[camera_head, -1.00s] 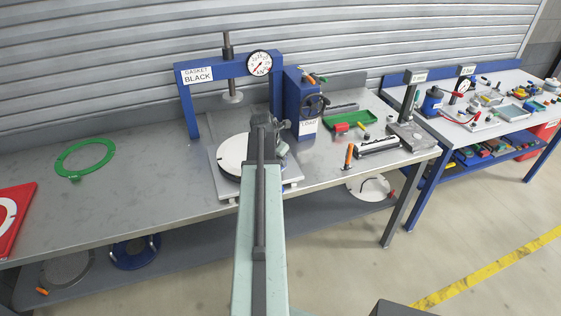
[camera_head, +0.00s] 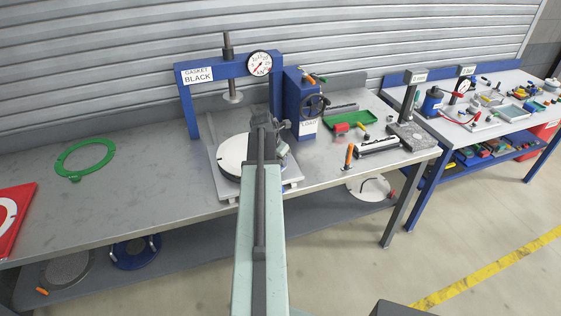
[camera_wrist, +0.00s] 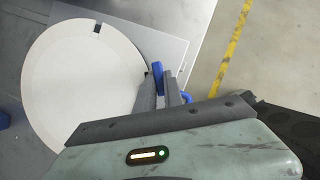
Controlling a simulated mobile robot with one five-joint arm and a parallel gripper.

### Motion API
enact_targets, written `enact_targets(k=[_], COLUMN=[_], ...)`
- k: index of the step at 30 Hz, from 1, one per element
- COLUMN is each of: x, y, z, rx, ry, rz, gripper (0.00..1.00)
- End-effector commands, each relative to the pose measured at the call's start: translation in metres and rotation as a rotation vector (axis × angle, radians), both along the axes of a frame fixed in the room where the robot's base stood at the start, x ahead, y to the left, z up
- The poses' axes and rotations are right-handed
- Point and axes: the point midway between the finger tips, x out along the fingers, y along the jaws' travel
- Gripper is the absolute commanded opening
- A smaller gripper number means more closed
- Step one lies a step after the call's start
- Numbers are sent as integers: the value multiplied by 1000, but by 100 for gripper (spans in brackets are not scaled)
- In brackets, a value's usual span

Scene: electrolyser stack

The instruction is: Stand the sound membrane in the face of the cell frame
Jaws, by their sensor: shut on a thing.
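A large white disc (camera_head: 232,153) with a dark rim lies flat on the press's base plate, partly hidden by my arm. It fills the left of the wrist view (camera_wrist: 75,85) and has a small dark notch at its edge. I cannot tell whether it is the membrane or the face of the cell frame. My gripper (camera_wrist: 162,82) is at the disc's right edge, its dark fingers shut on a small blue piece (camera_wrist: 157,76). What that blue piece belongs to is hidden. In the head view, my gripper (camera_head: 264,122) is over the right side of the disc.
The blue press (camera_head: 232,65) stands over the disc, its screw foot raised. A green ring (camera_head: 85,158) and red panel (camera_head: 12,220) lie left. A green tray (camera_head: 350,121) and orange-handled tool (camera_head: 349,157) are right. Another white disc (camera_head: 368,187) lies on the lower shelf.

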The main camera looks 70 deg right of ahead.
Motion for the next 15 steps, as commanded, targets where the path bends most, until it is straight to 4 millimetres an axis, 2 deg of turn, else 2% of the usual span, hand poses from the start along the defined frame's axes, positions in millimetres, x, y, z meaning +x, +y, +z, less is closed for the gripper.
enact_targets(k=[15], x=[0], y=[0], z=[-11], rx=[0], ry=[0], rz=[0], gripper=[0])
